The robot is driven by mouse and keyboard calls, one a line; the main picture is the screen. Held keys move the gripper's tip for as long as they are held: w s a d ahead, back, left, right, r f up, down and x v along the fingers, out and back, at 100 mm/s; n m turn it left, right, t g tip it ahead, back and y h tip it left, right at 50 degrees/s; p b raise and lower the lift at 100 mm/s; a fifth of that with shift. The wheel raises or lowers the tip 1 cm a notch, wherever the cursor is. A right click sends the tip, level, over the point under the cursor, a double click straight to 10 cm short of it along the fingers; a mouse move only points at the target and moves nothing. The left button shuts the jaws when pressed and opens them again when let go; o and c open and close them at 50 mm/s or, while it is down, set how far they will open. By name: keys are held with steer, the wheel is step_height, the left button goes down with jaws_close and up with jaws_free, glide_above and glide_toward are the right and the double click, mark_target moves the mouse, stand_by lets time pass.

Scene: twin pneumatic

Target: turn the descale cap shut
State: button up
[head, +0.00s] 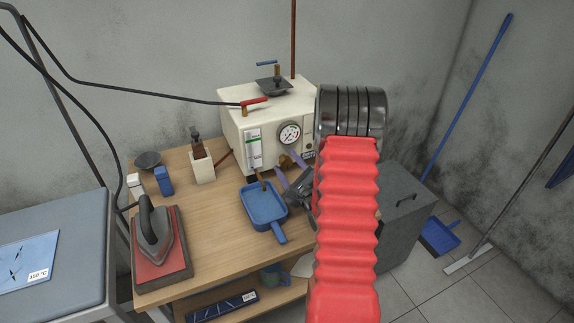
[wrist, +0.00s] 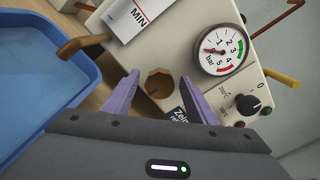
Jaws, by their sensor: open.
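The descale cap, a brass cap with angular sides (wrist: 160,84), sits low on the front of the cream boiler (wrist: 185,45). In the head view the cap (head: 287,162) is small and partly hidden by my gripper. My gripper (wrist: 159,76) is open, with one purple finger on each side of the cap in the wrist view. Gaps show between the cap and both fingers, and I cannot tell how deep the fingertips reach. In the head view my gripper (head: 289,168) is in front of the boiler's lower front, partly behind my red arm.
A blue tray (head: 263,204) lies beneath a brass spout (wrist: 85,44) left of the cap. A gauge (wrist: 222,50) and a black knob (wrist: 247,103) are to the right. An iron (head: 160,240) stands front left on the wooden bench (head: 215,250). A grey cabinet (head: 402,225) stands right.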

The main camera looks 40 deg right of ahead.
steer(key=c, duration=1.1)
steer(key=shift+o, duration=0.2)
